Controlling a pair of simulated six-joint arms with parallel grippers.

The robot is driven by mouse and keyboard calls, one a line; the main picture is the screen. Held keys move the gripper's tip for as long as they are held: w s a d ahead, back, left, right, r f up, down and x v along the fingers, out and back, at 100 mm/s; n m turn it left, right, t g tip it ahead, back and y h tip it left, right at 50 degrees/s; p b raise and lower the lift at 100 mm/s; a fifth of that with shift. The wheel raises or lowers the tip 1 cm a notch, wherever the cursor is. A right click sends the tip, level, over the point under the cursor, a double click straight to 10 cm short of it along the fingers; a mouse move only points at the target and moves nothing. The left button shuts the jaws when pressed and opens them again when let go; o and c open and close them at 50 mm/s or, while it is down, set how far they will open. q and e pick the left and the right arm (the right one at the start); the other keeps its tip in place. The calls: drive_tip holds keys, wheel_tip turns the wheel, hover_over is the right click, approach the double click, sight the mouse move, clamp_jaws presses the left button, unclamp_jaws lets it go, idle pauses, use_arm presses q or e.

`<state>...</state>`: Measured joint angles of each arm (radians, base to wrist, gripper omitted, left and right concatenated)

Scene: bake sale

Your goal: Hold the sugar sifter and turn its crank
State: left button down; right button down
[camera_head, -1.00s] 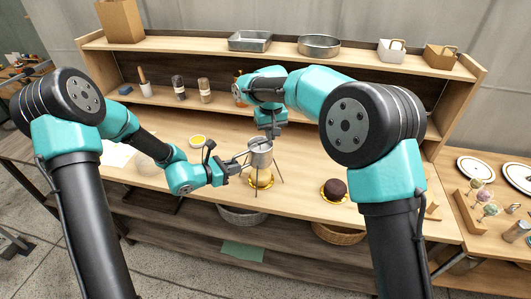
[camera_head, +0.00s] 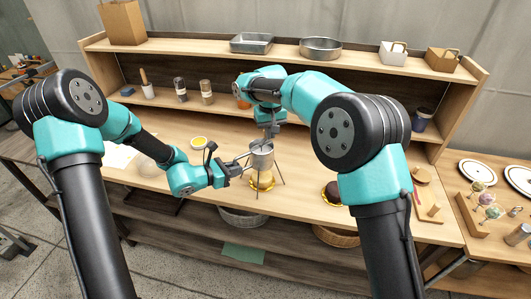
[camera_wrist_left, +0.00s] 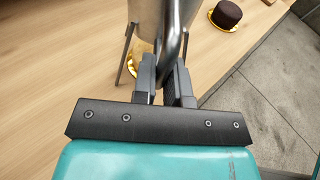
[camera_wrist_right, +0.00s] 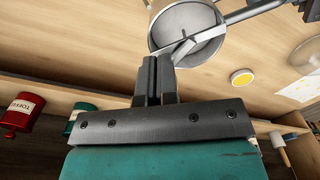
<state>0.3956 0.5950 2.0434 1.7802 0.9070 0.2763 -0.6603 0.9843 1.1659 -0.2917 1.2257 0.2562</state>
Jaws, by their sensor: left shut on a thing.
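The sugar sifter (camera_head: 261,157) is a grey metal cup standing upright in a thin-legged stand on the table; it also shows in the left wrist view (camera_wrist_left: 147,18). My left gripper (camera_head: 232,170) is shut on the sifter's curved handle (camera_wrist_left: 176,38), at the cup's left side. My right gripper (camera_head: 270,131) points down at the sifter's top from behind. In the right wrist view its fingers (camera_wrist_right: 156,72) are close together at the cup's rim, beside a thin metal crank part (camera_wrist_right: 183,52). Whether they pinch the crank is hidden. A gold-rimmed plate (camera_head: 262,186) lies under the sifter.
A dark cake (camera_head: 331,192) is right of the sifter, partly behind my right arm. A yellow-filled dish (camera_head: 199,142) lies at the left. Jars (camera_head: 206,91) stand at the back beneath the shelf holding metal pans (camera_head: 320,48). The table's front edge is close to the stand.

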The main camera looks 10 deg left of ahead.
drive_tip(key=shift+w+d, duration=0.1)
drive_tip(key=shift+d, duration=0.1)
idle(0.3)
wheel_tip(320, 180, up, 4)
drive_tip(key=shift+f, duration=0.2)
idle(0.6)
drive_tip(key=shift+a, duration=0.1)
drive_tip(key=w+a, duration=0.2)
drive_tip(key=a, duration=0.4)
idle(0.6)
drive_tip(key=shift+f, duration=0.15)
drive_tip(key=shift+w+f, duration=0.1)
drive_tip(key=shift+f, duration=1.55)
